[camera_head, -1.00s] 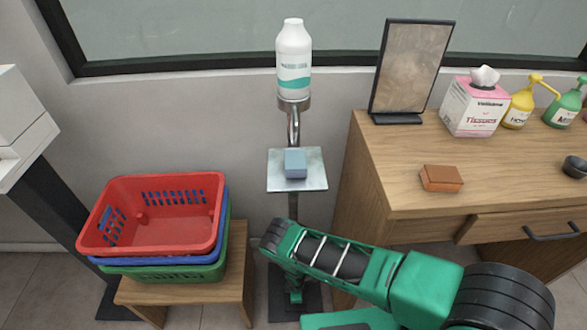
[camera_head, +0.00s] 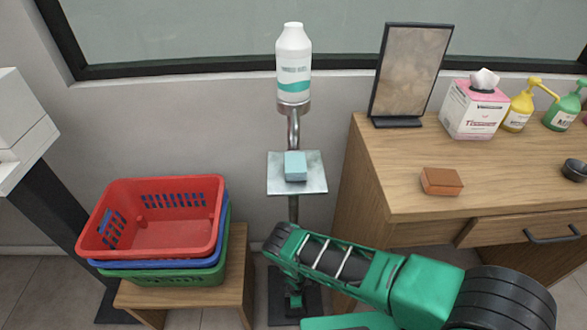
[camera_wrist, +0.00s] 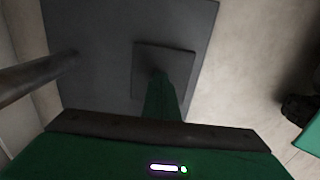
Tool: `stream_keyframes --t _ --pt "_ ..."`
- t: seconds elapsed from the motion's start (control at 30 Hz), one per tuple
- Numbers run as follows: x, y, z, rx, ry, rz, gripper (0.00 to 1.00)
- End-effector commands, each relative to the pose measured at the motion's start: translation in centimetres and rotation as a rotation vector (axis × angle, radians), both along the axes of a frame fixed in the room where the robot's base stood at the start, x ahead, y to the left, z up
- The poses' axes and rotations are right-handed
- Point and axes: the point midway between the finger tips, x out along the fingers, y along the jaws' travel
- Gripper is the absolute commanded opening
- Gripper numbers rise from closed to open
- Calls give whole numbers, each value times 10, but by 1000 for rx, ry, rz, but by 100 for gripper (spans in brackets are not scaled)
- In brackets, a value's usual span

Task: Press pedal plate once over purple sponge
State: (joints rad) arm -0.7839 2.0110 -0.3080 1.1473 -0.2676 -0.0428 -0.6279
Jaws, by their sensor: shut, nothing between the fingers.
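A dispenser stand holds a white bottle (camera_head: 294,62) above a small metal tray (camera_head: 312,186). A light teal-blue sponge block (camera_head: 295,166) lies on the tray; it does not look purple. At the stand's foot is a dark base (camera_head: 312,312). In the wrist view a small dark square pedal plate (camera_wrist: 182,60) sits over the larger dark base plate (camera_wrist: 90,85). My gripper (camera_head: 294,305) is shut and empty, pointing down at the foot of the stand. Its narrow green fingers (camera_wrist: 158,82) overlap the pedal plate in the wrist view; I cannot tell whether they touch.
Stacked red, blue and green baskets (camera_head: 150,240) stand on a wooden stool (camera_head: 238,262) to the left. A wooden counter (camera_head: 400,160) on the right bears an orange-brown block (camera_head: 441,181), a framed sign, a tissue box and bottles. The stand's post (camera_wrist: 35,80) is close at left.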

Motion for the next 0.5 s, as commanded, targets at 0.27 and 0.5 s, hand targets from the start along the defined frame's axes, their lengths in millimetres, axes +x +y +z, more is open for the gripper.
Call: stream_keyframes --t 0.27,0.5 --pt "-2 1 -6 1 4 0 0" --pt "-2 0 -10 0 4 0 0"
